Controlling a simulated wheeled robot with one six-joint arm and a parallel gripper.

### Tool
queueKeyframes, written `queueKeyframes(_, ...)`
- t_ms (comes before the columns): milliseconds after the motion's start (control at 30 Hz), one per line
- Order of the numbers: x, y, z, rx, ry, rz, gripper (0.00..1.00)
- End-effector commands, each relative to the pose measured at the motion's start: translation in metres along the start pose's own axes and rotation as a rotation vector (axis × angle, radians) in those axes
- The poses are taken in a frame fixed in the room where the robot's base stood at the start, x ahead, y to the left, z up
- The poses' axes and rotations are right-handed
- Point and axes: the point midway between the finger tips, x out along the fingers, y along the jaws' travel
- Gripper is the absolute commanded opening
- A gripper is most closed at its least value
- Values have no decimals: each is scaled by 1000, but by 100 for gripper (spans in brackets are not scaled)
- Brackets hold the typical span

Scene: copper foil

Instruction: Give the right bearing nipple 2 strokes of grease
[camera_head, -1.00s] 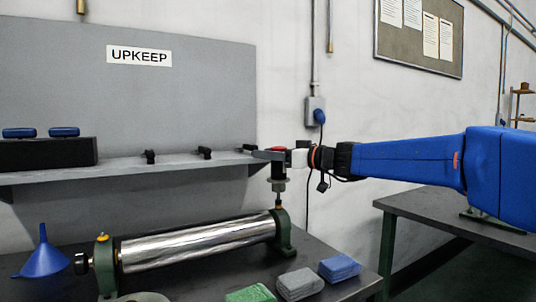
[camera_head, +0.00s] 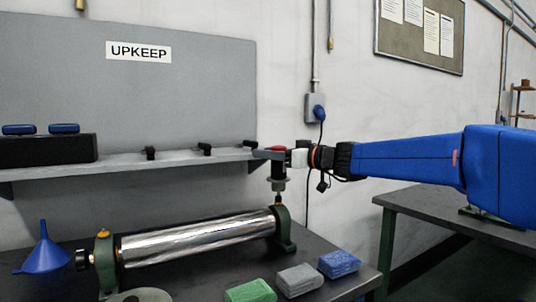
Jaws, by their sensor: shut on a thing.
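My gripper (camera_head: 285,155) is shut on a small upright grease tool (camera_head: 278,170) with a red top, a dark body and a metal lower end. It hangs right over the right bearing (camera_head: 285,230), a green block at the right end of the shiny roller (camera_head: 197,238). The tool's tip is at or just above the brass-coloured right bearing nipple (camera_head: 278,200); I cannot tell whether they touch. The left bearing (camera_head: 104,265) is green too, with a yellowish nipple (camera_head: 103,234) on top.
A blue funnel (camera_head: 42,252) stands at the left. Green (camera_head: 250,291), grey (camera_head: 300,280) and blue (camera_head: 339,263) cloths lie at the front of the dark table. A grey shelf (camera_head: 110,168) runs behind the roller. Another table (camera_head: 440,205) stands at the right.

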Motion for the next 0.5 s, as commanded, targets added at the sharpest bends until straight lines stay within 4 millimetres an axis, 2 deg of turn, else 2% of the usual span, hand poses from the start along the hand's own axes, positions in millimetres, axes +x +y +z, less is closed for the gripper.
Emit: queueKeyframes(500, 0, 0, -14, 0, -1, 0, 0)
